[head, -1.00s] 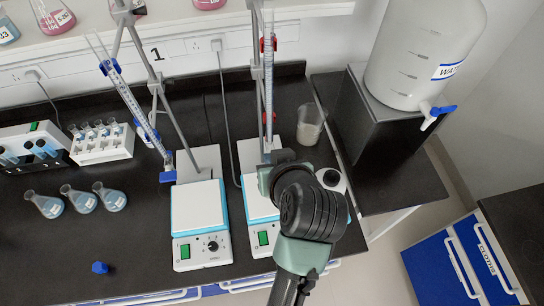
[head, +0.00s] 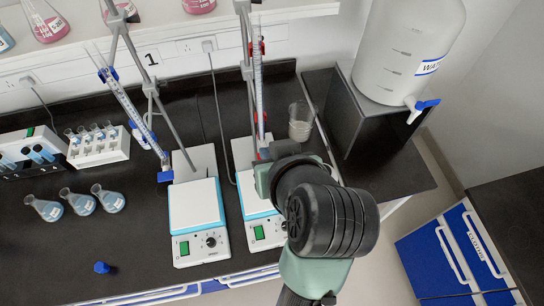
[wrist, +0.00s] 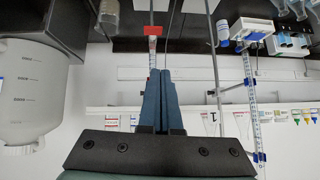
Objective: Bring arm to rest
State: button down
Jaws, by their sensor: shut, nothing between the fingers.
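My gripper (wrist: 160,74) is shut and empty in the wrist view, its two dark blue fingers pressed together. That view is upside down. Beyond the fingertips stands a burette with a red clamp (wrist: 157,31); I cannot tell the exact gap. In the head view my arm reaches in from the bottom right over the right hot plate (head: 259,205), and my wrist hides the fingers and part of that plate. The right burette (head: 259,90) stands upright just beyond.
A beaker (head: 300,122) stands right of the burette stand. The water tank (head: 385,50) sits on a black box at right. Several blue flasks (head: 79,202) stand at left.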

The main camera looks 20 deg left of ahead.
jog(key=w+d+r+m+t+h+b, duration=0.1)
jog(key=w+d+r+t+b, duration=0.15)
jog(key=w+r+t, duration=0.4)
jog(key=w+d+r+m+t+b, duration=0.1)
jog(key=d+r+m+t+b, duration=0.15)
jog(key=r, duration=0.65)
jog(key=s+d+r+m+t+h+b, duration=0.1)
jog(key=s+d+r+t, duration=0.1)
jog(key=r, duration=0.5)
jog(key=s+d+r+m+t+h+b, duration=0.1)
jog(key=s+d+r+t+h, duration=0.1)
jog(key=r+t, duration=0.3)
jog(key=s+d+r+m+t+h+b, duration=0.1)
jog(key=s+r+t+h, duration=0.1)
jog(key=r, duration=0.7)
jog(key=shift+s+d+r+t, duration=0.35)
jog(key=shift+s+t, duration=0.35)
jog(key=shift+t, duration=0.5)
jog(key=shift+f, duration=0.15)
